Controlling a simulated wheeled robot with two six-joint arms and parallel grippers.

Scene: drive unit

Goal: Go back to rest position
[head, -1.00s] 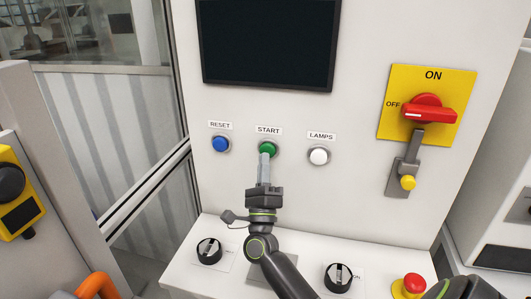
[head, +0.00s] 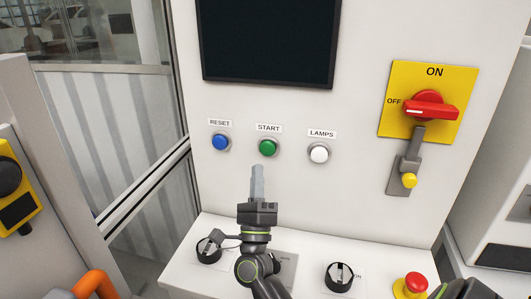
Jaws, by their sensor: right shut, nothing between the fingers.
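My right gripper (head: 257,172) is shut and empty. It points up in front of the white panel, just below the green START button (head: 268,148) in the picture, with a small gap between its fingertips and the button. The blue RESET button (head: 220,142) is to the left and the white LAMPS button (head: 318,153) to the right. My left gripper is not in view.
A dark screen (head: 268,42) is above the buttons. A red rotary switch (head: 430,108) on a yellow plate is at the right. The ledge below carries two black knobs (head: 209,249) (head: 339,277) and a red mushroom button (head: 411,284). My arm partly covers the ledge.

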